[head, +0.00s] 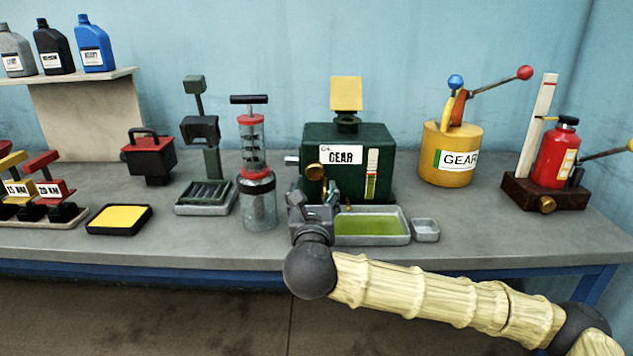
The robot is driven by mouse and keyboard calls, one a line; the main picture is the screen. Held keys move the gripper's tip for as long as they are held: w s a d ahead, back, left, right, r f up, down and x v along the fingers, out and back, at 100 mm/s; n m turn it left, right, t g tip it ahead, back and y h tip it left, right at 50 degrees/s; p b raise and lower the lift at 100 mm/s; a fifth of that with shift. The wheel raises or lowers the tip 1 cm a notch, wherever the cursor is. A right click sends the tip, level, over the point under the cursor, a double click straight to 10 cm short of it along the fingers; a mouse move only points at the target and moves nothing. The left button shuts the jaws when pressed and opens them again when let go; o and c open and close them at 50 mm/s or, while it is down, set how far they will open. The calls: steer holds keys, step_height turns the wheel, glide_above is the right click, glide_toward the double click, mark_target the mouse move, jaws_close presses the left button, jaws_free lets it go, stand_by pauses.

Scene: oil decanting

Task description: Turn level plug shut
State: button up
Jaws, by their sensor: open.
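The dark green gear box (290,185) stands on the bench with a GEAR label and a yellow open lid on top. A round brass plug (315,172) sits on its front, low and left of the sight gauge (372,174). A grey stub (291,160) sticks out of its left side. Which fitting is the level plug is not marked. My gripper (316,198) is open, just below and in front of the brass plug. Its fingers partly hide the area under the plug; whether they touch it I cannot tell.
A drip tray (408,238) with greenish oil lies right of my gripper, beside a small empty tray (426,230). A hand pump with a clear cylinder (257,200) stands close on the left. A yellow GEAR can (450,155) and red bottle (556,155) stand right.

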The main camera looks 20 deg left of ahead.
mark_target(315, 173)
steer(key=shift+w+a+r, duration=0.1)
steer(key=shift+w, duration=0.6)
steer(key=x, duration=0.9)
steer(key=shift+w+a, duration=0.1)
steer(key=shift+w, duration=0.1)
steer(key=c, duration=1)
